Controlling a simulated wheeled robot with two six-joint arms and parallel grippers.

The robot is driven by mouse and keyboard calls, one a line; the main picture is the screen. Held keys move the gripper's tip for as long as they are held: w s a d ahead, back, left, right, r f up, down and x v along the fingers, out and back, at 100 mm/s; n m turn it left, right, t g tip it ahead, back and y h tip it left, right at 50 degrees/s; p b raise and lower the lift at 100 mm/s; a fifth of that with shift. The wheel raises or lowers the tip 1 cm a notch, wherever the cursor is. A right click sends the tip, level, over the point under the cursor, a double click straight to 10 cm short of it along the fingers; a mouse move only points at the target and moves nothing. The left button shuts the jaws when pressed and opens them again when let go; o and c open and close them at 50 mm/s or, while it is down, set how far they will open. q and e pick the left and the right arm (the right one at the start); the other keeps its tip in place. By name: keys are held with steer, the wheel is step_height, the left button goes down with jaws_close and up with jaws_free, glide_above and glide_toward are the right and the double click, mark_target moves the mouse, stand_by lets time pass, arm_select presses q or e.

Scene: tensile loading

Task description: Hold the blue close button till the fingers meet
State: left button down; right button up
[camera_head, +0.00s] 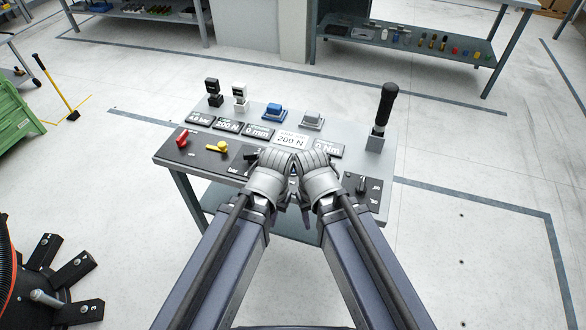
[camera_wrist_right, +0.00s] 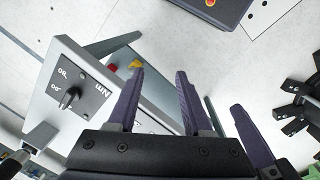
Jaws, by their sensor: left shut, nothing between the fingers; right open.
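The blue button (camera_head: 273,111) stands on a small square base at the back of the grey console (camera_head: 345,147) in the head view. Nothing touches it. My left gripper (camera_head: 274,212) is shut and empty, low at the console's front edge. My right gripper (camera_head: 306,212) is beside it, close to the left one. Both grippers are mostly hidden behind their own wrists in the head view. In the right wrist view my right gripper (camera_wrist_right: 159,75) has its two dark fingers apart with nothing between them.
A grey button (camera_head: 312,120) stands right of the blue one. A black-handled lever (camera_head: 384,112) rises at the right. Several displays (camera_head: 259,131) line the console's middle. A red knob (camera_head: 182,140) and yellow knob (camera_head: 218,147) sit at the left front.

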steer(key=shift+c, duration=0.3)
jaws_close()
stand_by(1.5)
